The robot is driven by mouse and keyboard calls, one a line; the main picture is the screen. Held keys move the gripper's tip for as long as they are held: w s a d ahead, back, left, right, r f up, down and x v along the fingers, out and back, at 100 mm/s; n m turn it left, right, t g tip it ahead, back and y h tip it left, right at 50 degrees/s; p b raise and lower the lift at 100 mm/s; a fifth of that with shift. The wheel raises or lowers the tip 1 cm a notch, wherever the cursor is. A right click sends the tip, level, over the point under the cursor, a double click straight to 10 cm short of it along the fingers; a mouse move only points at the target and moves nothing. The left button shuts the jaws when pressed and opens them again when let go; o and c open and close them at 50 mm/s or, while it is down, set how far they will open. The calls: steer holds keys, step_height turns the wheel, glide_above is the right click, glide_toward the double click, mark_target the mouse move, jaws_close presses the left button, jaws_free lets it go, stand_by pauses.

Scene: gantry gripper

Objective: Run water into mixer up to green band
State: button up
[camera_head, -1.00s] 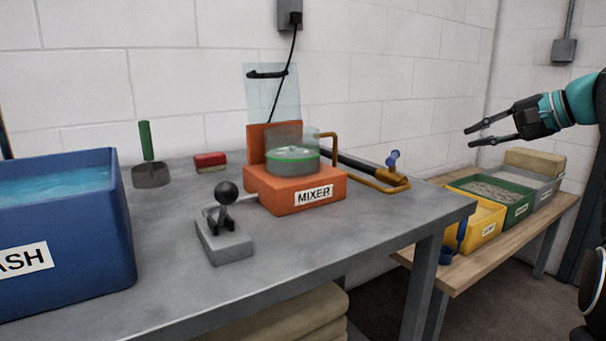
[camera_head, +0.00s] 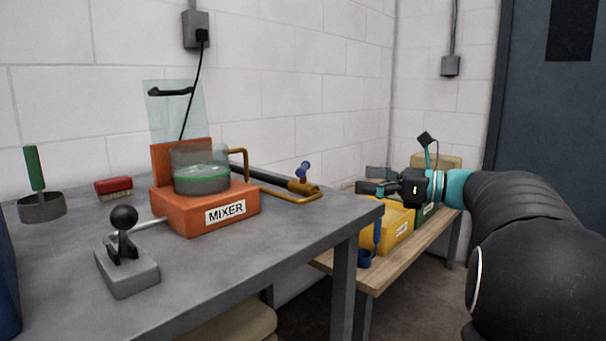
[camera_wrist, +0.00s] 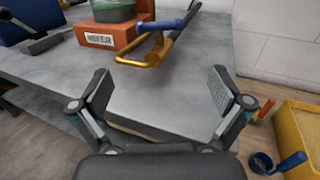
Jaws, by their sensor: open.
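The orange mixer (camera_head: 205,212) stands on the grey table, with a clear drum (camera_head: 200,168) circled by a green band (camera_head: 202,178). I cannot tell the water level in it. The handle also shows in the wrist view (camera_wrist: 160,26), ahead of my gripper. My gripper (camera_head: 372,187) is open and empty, right of the tap and apart from it. In the wrist view both fingers (camera_wrist: 161,92) are spread over the table edge.
A lever with a black knob (camera_head: 124,218) stands left in front of the mixer. A wooden bench (camera_head: 372,273) with a yellow bin (camera_head: 398,226) and a blue scoop (camera_head: 366,258) is at right.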

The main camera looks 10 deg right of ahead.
mark_target(303, 173)
steer(key=x, duration=1.4)
steer(key=c, duration=0.9)
